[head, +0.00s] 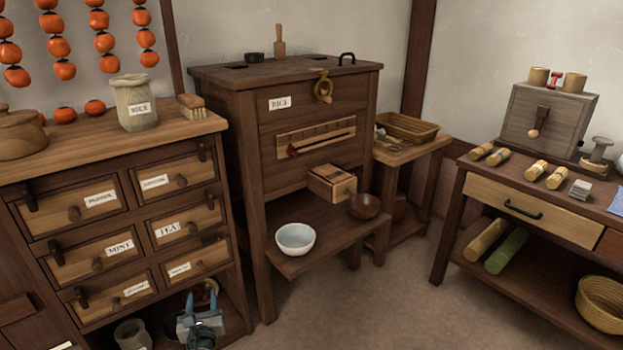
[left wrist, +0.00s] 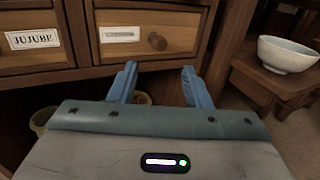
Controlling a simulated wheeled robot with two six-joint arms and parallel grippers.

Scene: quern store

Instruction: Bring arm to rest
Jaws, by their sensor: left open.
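My left gripper (head: 200,322) shows at the bottom of the head view, low in front of the labelled drawer cabinet (head: 222,125). In the left wrist view its two blue fingers (left wrist: 160,86) stand wide apart with nothing between them. They point toward the cabinet, just below a drawer (left wrist: 150,36) with a round knob, and I cannot tell whether they touch it. A drawer labelled JUJUBE (left wrist: 34,40) is to the left. My right gripper is in neither view.
A white bowl (head: 295,239) stands on the low shelf of the rice chest (head: 250,150), beside a dark bowl (head: 364,206). A jar (head: 134,105) stands on the cabinet top. A side table (head: 450,215) is at the right. The floor (head: 375,300) between is clear.

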